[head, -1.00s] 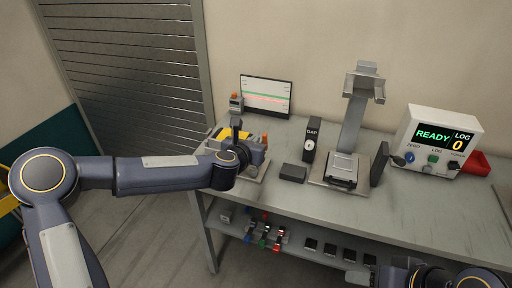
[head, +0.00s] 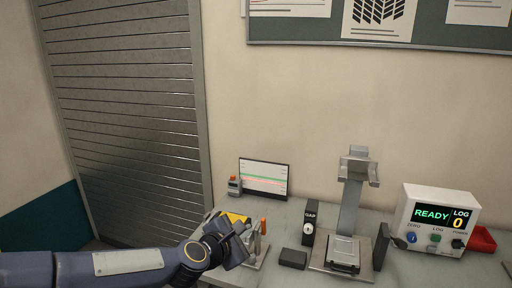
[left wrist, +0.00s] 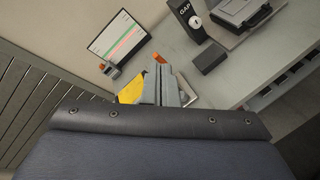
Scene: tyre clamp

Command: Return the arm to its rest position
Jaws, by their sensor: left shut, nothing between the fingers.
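My left arm comes in along the bottom left of the head view. My left gripper (head: 240,248) is at the left end of the bench, in front of a small tray with a yellow piece (head: 236,217) and an orange-topped piece (head: 264,226). Its fingers look closed with nothing held, and they partly hide the tray. In the left wrist view the yellow piece (left wrist: 132,90) and the orange tip (left wrist: 159,58) show past a dark padded part that fills the bottom. My right gripper is not in view.
On the grey bench (head: 285,219) stand a tilted monitor (head: 264,179), a black GAP box (head: 310,222), a dark block (head: 293,258), a grey stand (head: 350,205) and a READY display box (head: 437,220). A red bin (head: 482,240) sits right. A shutter (head: 125,110) rises at left.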

